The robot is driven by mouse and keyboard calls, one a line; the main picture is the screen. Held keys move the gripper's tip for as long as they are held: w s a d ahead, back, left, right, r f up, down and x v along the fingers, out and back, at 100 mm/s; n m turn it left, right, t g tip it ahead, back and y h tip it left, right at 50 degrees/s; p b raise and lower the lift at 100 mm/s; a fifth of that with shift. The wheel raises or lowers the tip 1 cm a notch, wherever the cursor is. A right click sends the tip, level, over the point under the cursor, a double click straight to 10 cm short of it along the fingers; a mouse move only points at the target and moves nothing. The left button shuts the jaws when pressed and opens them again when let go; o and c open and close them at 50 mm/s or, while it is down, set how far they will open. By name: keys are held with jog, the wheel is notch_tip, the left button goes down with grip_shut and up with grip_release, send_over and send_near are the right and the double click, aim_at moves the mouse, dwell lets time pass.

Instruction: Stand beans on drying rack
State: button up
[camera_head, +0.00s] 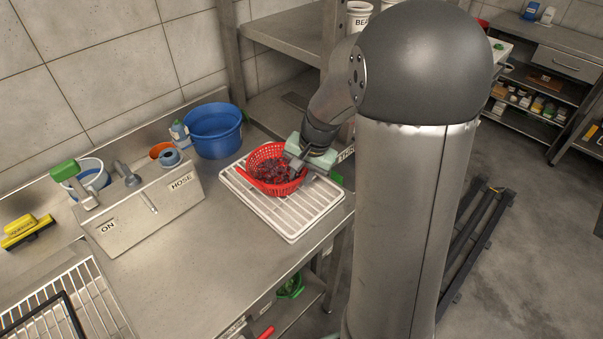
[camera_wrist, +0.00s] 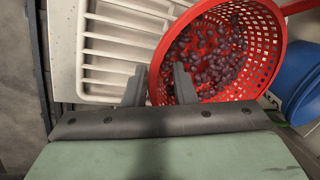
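A red perforated colander (camera_head: 252,166) with dark red beans (camera_head: 274,172) inside sits on the white drying rack (camera_head: 292,213) on the steel counter. It looks roughly upright. In the wrist view the colander (camera_wrist: 262,85) fills the upper right, with the beans (camera_wrist: 210,55) spread over its bottom. The rack (camera_wrist: 108,45) lies left of it. My gripper (camera_head: 299,160) is at the colander's right rim. In the wrist view my gripper's fingers (camera_wrist: 160,86) are apart, one outside the rim and one inside, with a gap around it.
A blue bucket (camera_head: 213,132) stands close behind the colander. A steel control box (camera_head: 150,208) with ON and HOSE labels stands left. A steel shelf unit rises behind my arm. The counter in front of the box is clear.

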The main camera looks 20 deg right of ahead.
jog(key=v, duration=1.1)
jog(key=s+a+f+n+h, duration=0.1)
jog(key=s+a+n, duration=0.3)
jog(key=s, duration=0.5)
jog(key=s+a+f+n+g+h, duration=0.1)
jog(key=s+a+f+n, duration=0.3)
jog(key=s, duration=0.6)
jog(key=shift+s+n+g, duration=0.25)
jog(key=shift+n+g, duration=0.05)
jog(key=shift+n, duration=0.1)
jog(key=shift+a+f, duration=0.1)
jog(key=shift+a, duration=0.05)
